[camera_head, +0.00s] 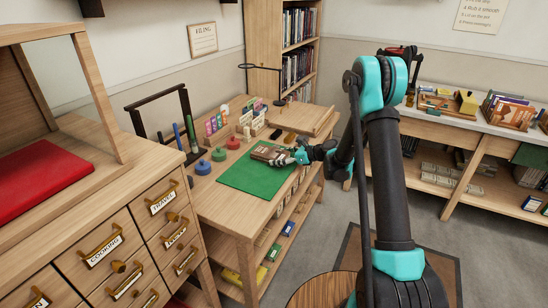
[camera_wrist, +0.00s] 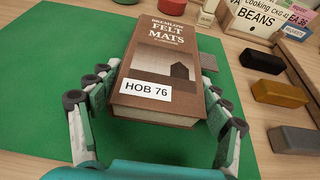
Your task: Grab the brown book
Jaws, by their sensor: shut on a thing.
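In the head view the book (camera_head: 268,152) sits on the far part of the green mat (camera_head: 250,182). My gripper (camera_wrist: 160,100) is shut on the book, its fingers at the left and right sides near the labelled end. In the head view my gripper (camera_head: 298,152) reaches it from the right. Whether the book is lifted off the mat, I cannot tell.
Dark, yellow and grey blocks (camera_wrist: 280,93) lie right of the mat. Red, blue and green round-based pieces (camera_head: 203,167) stand to its left. A box labelled "Beans" (camera_wrist: 255,18) is behind. A drawer cabinet (camera_head: 110,220) stands at the left.

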